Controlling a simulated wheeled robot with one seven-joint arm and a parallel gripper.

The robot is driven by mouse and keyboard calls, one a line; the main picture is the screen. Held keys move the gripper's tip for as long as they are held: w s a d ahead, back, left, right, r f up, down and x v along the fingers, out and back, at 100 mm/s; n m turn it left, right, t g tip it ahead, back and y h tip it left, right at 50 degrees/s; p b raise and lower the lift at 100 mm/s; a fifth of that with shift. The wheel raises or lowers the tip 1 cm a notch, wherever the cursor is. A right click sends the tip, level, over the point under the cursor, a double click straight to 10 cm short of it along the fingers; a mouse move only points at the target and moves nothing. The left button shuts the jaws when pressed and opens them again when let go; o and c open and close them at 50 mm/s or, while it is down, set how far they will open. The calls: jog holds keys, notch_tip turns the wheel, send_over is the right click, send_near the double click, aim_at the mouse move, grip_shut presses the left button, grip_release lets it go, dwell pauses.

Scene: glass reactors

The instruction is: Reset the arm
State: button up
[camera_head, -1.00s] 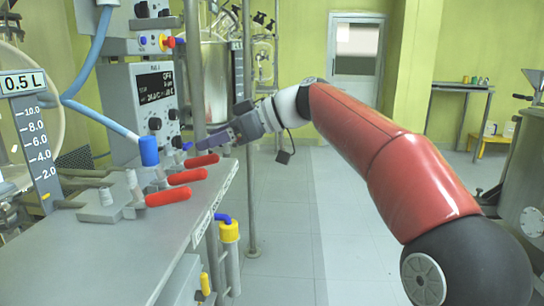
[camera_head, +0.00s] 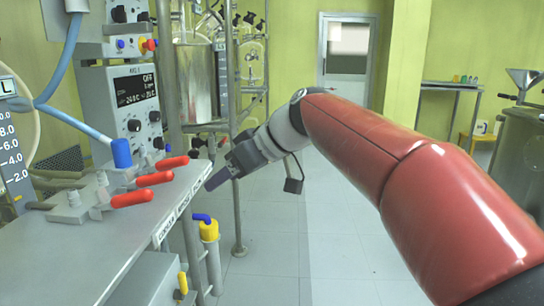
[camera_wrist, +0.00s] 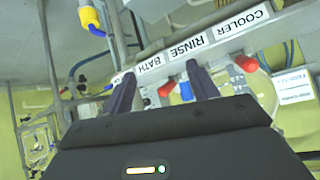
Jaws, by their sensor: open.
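My red arm reaches in from the right in the head view. My gripper (camera_head: 219,179) is just off the front edge of the grey bench (camera_head: 85,252), to the right of the red-handled valves. In the wrist view my gripper (camera_wrist: 163,86) shows two dark fingers spread apart with nothing between them. The fingers point toward the bench edge with its labels BATH, RINSE and COOLER (camera_wrist: 197,42). Whether the fingertips touch the edge cannot be told.
Several red valve handles (camera_head: 155,179) stick out over the bench. A control box (camera_head: 133,104) stands behind them, with a steel vessel (camera_head: 196,85) and vertical pipes beyond. A yellow-capped pipe (camera_head: 209,230) stands below the bench edge. The floor (camera_head: 275,235) in the middle is clear.

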jog(key=s+d+f+m+t+h+p, duration=0.1)
jog(key=s+d+f+m+h, duration=0.3)
jog(key=s+d, duration=0.7)
jog(key=s+d+f+m+t+h+p, duration=0.1)
jog(key=s+d+f+m+h+p, duration=0.1)
jog(key=s+d+f+m+h, duration=0.3)
jog(key=s+d+f+m, duration=0.3)
jog(key=s+d+f, duration=0.3)
jog(key=d+f, duration=0.1)
jog(key=shift+s+d+f, duration=0.15)
jog(key=shift+d+f, duration=0.25)
jog(key=shift+f, duration=0.1)
jog(key=shift+c, duration=0.3)
